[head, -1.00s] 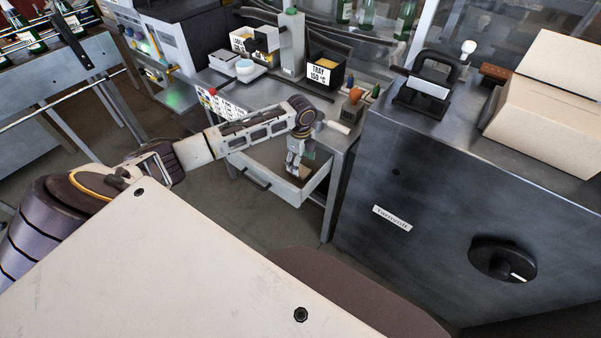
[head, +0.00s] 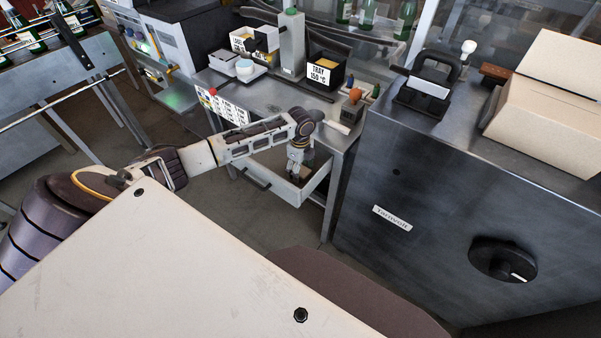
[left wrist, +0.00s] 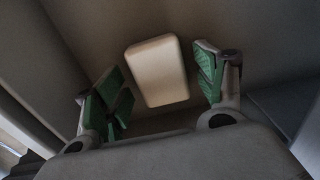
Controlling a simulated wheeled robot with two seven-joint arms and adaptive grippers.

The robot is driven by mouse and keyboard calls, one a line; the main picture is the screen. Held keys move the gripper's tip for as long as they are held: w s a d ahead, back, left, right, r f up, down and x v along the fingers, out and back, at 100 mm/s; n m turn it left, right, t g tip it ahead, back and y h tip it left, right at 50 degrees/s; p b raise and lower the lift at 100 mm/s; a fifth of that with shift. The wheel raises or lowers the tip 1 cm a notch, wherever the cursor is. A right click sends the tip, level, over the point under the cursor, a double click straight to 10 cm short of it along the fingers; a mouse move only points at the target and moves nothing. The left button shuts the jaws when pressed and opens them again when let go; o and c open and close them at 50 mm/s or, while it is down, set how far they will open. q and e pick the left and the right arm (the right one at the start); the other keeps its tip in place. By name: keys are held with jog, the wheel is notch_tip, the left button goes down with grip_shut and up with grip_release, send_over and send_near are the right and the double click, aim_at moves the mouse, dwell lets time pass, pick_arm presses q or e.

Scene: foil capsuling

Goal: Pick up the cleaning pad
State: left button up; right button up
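The cleaning pad is a pale tan block with rounded edges. In the left wrist view the cleaning pad (left wrist: 157,72) lies on the drawer floor, beyond and between my fingertips. My left gripper (left wrist: 160,85) is open, with its green finger pads apart on either side of the pad and no visible contact. In the head view my left gripper (head: 295,172) reaches down into the open drawer (head: 287,190). The pad is mostly hidden there by the gripper and the drawer walls. My right gripper is not in view.
A tall dark cabinet (head: 440,200) with a knob (head: 502,259) stands close on the right. Drawer walls surround the gripper.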

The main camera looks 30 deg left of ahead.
pick_arm(q)
jog(key=c, duration=0.9)
jog(key=shift+r, duration=5)
